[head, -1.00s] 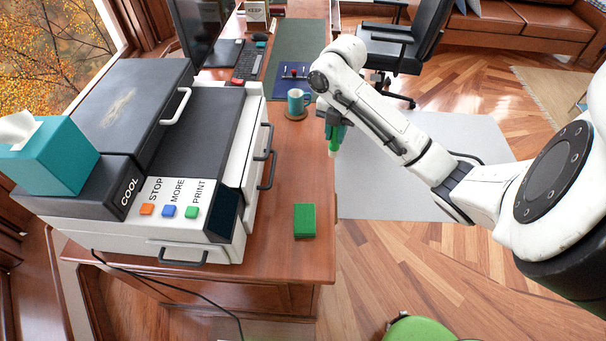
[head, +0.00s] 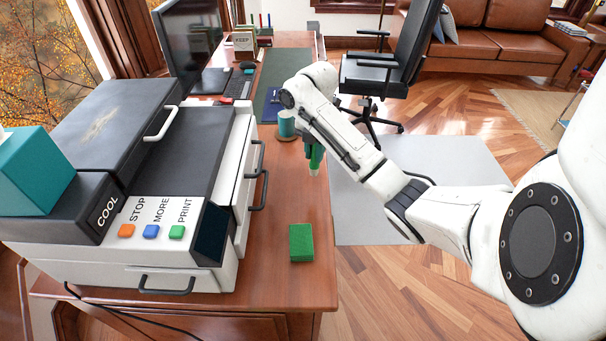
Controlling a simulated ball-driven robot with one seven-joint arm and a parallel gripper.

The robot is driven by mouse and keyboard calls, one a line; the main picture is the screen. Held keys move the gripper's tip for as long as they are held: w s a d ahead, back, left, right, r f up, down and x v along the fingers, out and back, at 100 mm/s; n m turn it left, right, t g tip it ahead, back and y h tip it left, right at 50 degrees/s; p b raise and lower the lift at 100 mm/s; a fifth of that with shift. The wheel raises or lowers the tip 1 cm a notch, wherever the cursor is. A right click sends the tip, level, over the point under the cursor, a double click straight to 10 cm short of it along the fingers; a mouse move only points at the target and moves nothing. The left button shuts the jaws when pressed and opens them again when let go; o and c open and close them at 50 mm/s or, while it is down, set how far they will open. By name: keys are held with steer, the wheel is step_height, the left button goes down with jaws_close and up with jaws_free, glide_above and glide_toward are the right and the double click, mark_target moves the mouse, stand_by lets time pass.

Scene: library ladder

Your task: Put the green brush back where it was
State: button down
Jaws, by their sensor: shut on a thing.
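My gripper (head: 314,150) hangs over the right edge of the wooden desk, partly hidden behind my own arm. It is shut on the green brush (head: 315,163), which points downward with its lower end showing below the jaws. The brush appears to be held above the desk, clear of other things. A green block (head: 301,242) lies on the desk's near right part, nearer to me than the brush. Whether any holder for the brush is in view, I cannot tell.
A large printer (head: 150,190) with handles fills the desk's left side, with a teal tissue box (head: 30,172) on it. A teal mug (head: 286,124) stands beyond my gripper. An office chair (head: 385,75) stands right of the desk (head: 290,285). Desk around the green block is clear.

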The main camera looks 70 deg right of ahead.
steer(key=shift+w+d+f+b, duration=0.25)
steer(key=shift+w+f, duration=0.4)
steer(key=shift+f, duration=0.75)
steer(key=shift+w+d+f+b, duration=0.3)
steer(key=shift+w+f, duration=0.4)
steer(key=shift+f, duration=0.7)
steer(key=shift+w+d+f+b, duration=0.25)
steer(key=shift+w+f, duration=0.4)
steer(key=shift+f, duration=0.75)
steer(key=shift+f, duration=0.2)
steer(key=c, duration=1)
jaws_free()
steer(key=shift+r, duration=0.1)
step_height(320, 180, up, 12)
steer(key=p, duration=0.2)
steer(key=shift+r+p, duration=0.1)
steer(key=shift+p, duration=0.2)
